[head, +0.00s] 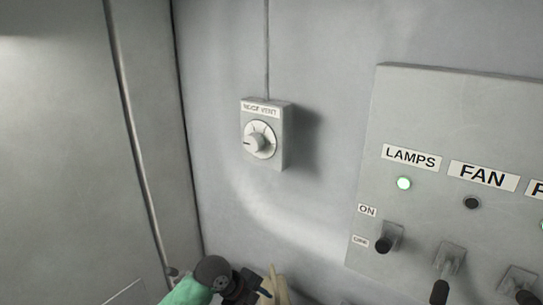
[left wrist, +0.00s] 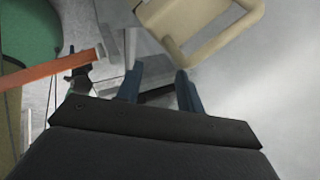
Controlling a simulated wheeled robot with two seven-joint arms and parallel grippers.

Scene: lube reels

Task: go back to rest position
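My left gripper (head: 262,291) shows at the bottom edge of the head view, dark with a bluish finger, at the end of a green arm part. In the left wrist view its two blue-grey fingers (left wrist: 158,76) stand apart with nothing seen between them. A beige looped part (left wrist: 205,28) lies beyond the fingertips there; I cannot tell whether it touches them. A beige piece (head: 276,285) also shows beside the gripper in the head view. My right gripper is in neither view.
A roof vent box (head: 284,145) with a round dial (head: 258,140) is on the grey wall. At right, a panel (head: 400,110) carries a lit LAMPS light (head: 404,183), a dark FAN light (head: 471,203) and levers (head: 440,290). An orange bar (left wrist: 50,70) crosses the wrist view's left.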

